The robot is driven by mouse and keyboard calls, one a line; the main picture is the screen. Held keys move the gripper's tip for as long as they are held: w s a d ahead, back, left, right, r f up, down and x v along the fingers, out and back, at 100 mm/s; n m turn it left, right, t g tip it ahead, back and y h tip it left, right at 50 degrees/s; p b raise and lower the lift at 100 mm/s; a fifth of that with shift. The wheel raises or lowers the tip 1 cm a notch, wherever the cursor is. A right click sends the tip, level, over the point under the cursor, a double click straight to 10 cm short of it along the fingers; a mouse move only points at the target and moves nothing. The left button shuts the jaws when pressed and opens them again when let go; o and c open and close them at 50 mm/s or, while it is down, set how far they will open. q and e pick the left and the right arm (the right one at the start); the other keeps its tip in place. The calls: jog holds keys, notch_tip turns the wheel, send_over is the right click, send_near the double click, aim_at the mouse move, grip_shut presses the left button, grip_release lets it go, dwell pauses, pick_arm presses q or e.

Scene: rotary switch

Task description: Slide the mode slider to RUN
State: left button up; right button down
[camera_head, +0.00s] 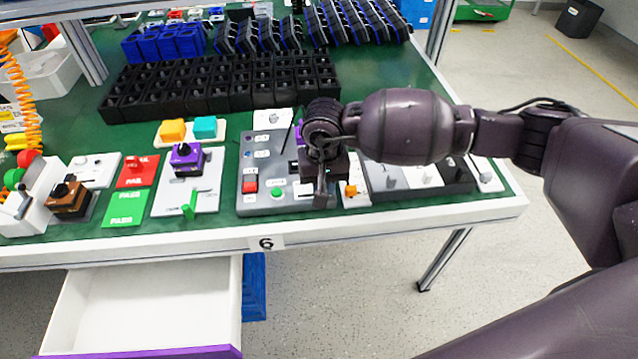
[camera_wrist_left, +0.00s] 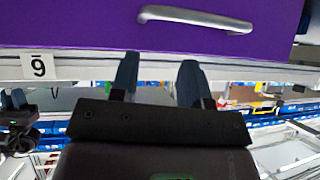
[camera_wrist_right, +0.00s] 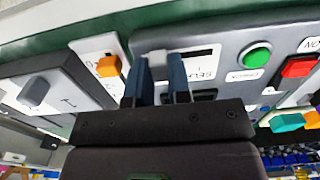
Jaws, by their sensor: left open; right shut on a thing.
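The grey control panel (camera_head: 262,208) lies on the green bench top in the head view. In the right wrist view, a dark slot (camera_wrist_right: 203,53) runs along the panel near printed lettering, with a small white slider knob (camera_wrist_right: 157,58) at its left end. My right gripper (camera_wrist_right: 162,78) is over the slot, its fingers close together and shut around the knob, which is partly hidden between them. In the head view my right gripper (camera_head: 320,194) covers the slider. My left gripper (camera_wrist_left: 156,78) is open and empty, near a purple drawer front (camera_wrist_left: 80,22).
A green button (camera_wrist_right: 257,55) and a red switch (camera_wrist_right: 299,66) sit on the same panel. An orange knob module (camera_head: 352,190) stands close to the right gripper. A drawer (camera_head: 150,300) is open below the bench. Black bins (camera_head: 225,85) line the back.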

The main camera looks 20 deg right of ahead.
jog(key=c, duration=1)
grip_release()
jog(key=shift+d, duration=0.25)
jog(key=shift+c, duration=0.2)
jog(key=shift+a, duration=0.1)
jog(key=shift+r, duration=0.25)
notch_tip(320, 180, up, 10)
jog(key=p, duration=0.1)
jog(key=shift+r, duration=0.15)
